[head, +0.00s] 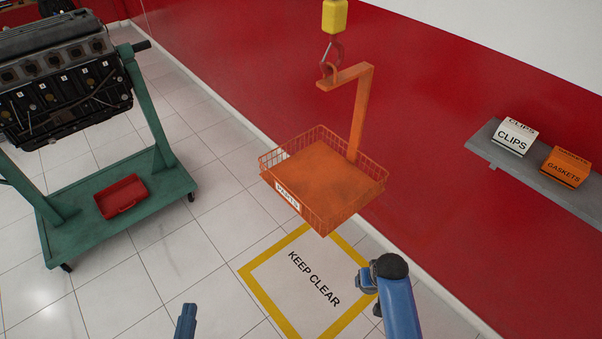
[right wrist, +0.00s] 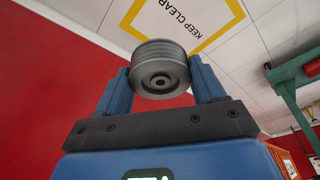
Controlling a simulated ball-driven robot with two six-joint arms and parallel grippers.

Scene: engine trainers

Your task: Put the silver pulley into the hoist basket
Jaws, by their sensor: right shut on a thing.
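The silver pulley (right wrist: 160,56), a grooved grey wheel with a central hole, is in the right wrist view. My right gripper (right wrist: 161,78) is shut on it, with one blue finger on each side. In the head view the pulley is hidden, and my blue right arm is at the lower right, below the basket. The orange hoist basket (head: 338,222) hangs level from a hook, with mesh sides and a label on its front; its visible floor is empty. My left gripper (head: 186,322) shows only as a blue tip at the bottom edge; its opening cannot be made out.
A yellow KEEP CLEAR square (head: 262,300) marks the floor under the basket. A grey wall shelf (head: 484,143) holds CLIPS (head: 513,138) and GASKETS (head: 566,167) boxes. The basket's orange upright (head: 361,115) rises at its back.

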